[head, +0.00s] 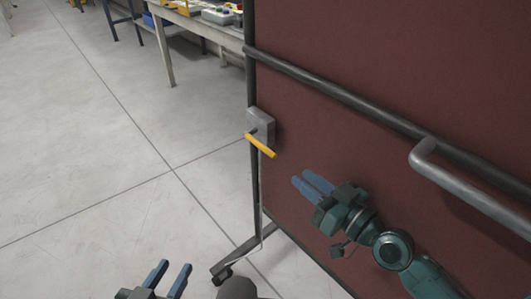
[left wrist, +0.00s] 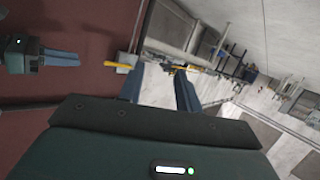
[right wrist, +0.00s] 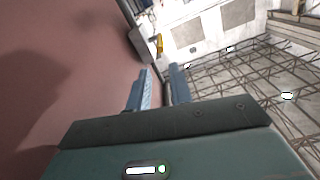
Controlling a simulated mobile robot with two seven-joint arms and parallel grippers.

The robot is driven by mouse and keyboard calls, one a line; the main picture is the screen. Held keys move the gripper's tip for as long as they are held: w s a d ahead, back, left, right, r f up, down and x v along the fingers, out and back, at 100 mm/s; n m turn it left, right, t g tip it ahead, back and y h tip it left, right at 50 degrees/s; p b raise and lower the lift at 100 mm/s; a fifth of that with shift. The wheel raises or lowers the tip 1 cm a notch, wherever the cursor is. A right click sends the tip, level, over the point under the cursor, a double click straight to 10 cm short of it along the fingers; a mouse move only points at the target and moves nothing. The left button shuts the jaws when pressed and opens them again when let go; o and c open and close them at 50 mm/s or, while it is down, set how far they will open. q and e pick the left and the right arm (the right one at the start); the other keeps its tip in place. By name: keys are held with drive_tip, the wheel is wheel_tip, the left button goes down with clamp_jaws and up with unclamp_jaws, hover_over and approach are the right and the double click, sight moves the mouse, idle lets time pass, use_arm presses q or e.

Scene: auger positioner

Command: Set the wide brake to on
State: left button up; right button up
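A grey box (head: 261,125) with a yellow lever (head: 261,147) is mounted at the left edge of a dark red panel. The lever slants down to the right in the head view. The lever also shows in the left wrist view (left wrist: 117,64) and in the right wrist view (right wrist: 159,45). No brake label can be read. My right gripper (head: 306,180) is open and empty, in front of the panel, right of and below the lever, apart from it. My left gripper (head: 172,272) is open and empty, low and left of the panel, well below the lever.
The red panel (head: 400,60) fills the right side, with a grey rail (head: 340,93) and a bent handle bar (head: 470,193) across it. A wheeled foot (head: 236,262) stands below. Workbenches (head: 205,25) stand behind. The floor at left is clear.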

sight(266, 149)
drive_tip(key=p+x, duration=0.1)
drive_tip(key=x, duration=1.2)
drive_tip(key=shift+a, duration=0.1)
drive_tip(key=shift+c, duration=0.4)
clamp_jaws()
